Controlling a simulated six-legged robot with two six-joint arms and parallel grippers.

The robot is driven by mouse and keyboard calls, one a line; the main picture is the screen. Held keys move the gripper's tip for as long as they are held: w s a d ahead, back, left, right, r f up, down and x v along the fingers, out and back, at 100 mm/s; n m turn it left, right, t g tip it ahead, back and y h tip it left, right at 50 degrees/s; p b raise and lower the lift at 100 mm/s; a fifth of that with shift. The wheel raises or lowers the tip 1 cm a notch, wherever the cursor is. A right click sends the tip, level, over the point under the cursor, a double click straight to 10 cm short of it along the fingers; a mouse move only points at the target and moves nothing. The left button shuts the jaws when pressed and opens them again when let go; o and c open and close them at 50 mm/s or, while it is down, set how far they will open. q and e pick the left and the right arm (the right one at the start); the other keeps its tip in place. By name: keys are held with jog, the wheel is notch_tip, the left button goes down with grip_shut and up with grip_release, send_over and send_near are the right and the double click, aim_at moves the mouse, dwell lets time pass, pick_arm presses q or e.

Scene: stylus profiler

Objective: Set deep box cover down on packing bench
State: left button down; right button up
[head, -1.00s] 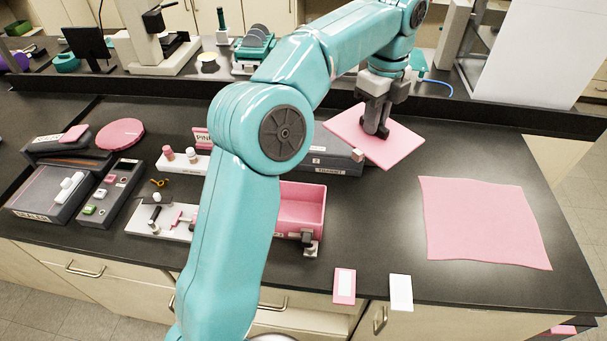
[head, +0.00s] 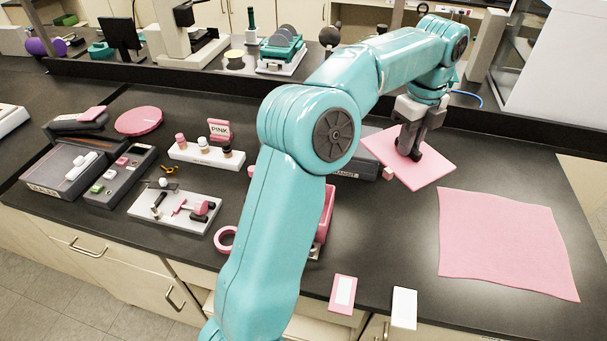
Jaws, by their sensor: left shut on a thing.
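The deep box cover is a flat, square pink plate (head: 432,172) right of centre in the head view. My left gripper (head: 409,152) comes down on it from above and is shut on it near its middle. The grip point is hidden by the fingers. The cover lies nearly level, low over the dark packing bench (head: 400,235); I cannot tell whether it touches the bench. A pink open box (head: 327,215) is mostly hidden behind my left arm. My right gripper is not in view.
A pink cloth (head: 505,245) lies flat to the right of the cover. A grey case (head: 355,165) sits just left of the cover. Two cards, pink (head: 343,294) and white (head: 404,308), lie at the front edge. Dark bench between cover and cards is clear.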

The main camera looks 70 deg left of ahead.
pick_arm(q)
jog(key=shift+s+a+f, duration=0.2)
jog(key=shift+s+a, duration=0.05)
jog(key=shift+d+f, duration=0.1)
jog(key=shift+f, duration=0.1)
notch_tip(320, 180, down, 20)
jog(key=shift+w+r+b, duration=0.1)
jog(key=shift+r+b, duration=0.1)
jog(key=shift+b, duration=0.15)
jog(key=shift+f, duration=0.2)
jog(key=c, duration=1.1)
grip_release()
jog(key=shift+r, duration=0.1)
